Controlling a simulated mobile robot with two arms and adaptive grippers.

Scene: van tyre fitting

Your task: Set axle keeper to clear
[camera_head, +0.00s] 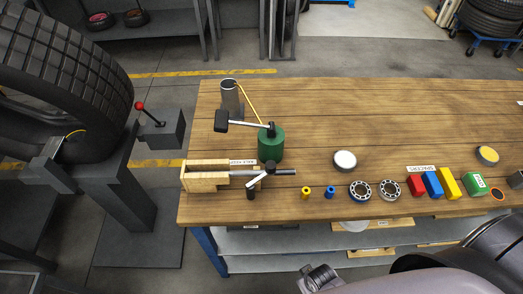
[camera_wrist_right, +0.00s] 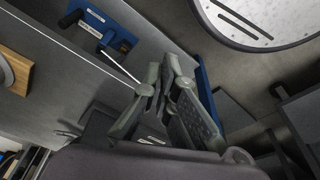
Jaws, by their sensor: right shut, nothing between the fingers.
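A wooden fixture (camera_head: 207,181) with a white label that seems to read "AXLE KEEP…" lies at the near left of the workbench. A grey rod lies along it, ending in a dark tip at the right. A pale bar with a black grip (camera_head: 250,193) crosses near the rod's right part, the grip pointing toward the near edge. I take this as the axle keeper; its exact setting is hard to read. My right gripper (camera_wrist_right: 163,75) shows in the right wrist view, shut and empty, away from the fixture. My left gripper is not in view.
A green cylinder (camera_head: 271,146) with a black-handled bar stands just behind the fixture. Bearings (camera_head: 361,191), coloured blocks (camera_head: 431,184) and small parts line the near edge to the right. A red-knobbed lever (camera_head: 150,114) and a tyre stand left. The bench's back middle is clear.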

